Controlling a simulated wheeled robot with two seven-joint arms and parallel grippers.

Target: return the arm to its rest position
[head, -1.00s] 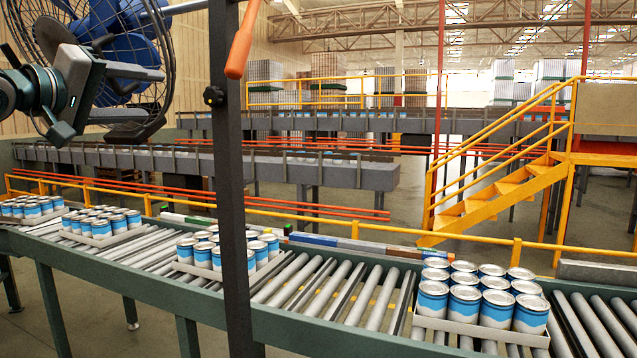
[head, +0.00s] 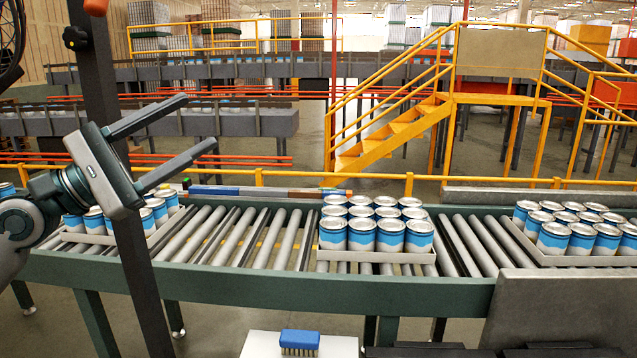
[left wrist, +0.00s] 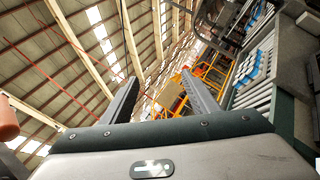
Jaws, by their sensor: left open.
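My left gripper (head: 202,135) comes in from the left in the head view, raised in front of the roller conveyor. Its two fingers are spread wide with nothing between them. In the left wrist view the fingers (left wrist: 158,95) also stand apart and empty, with the ceiling and the yellow stairs beyond. My left arm hides part of a tray of cans at the left. My right gripper is not in view.
Trays of blue and white cans (head: 376,232) stand on the roller conveyor (head: 262,230). A dark post (head: 117,150) rises close to my left gripper. A blue brush (head: 299,342) lies on a white surface (head: 258,346) at the bottom. Yellow stairs (head: 395,140) stand behind.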

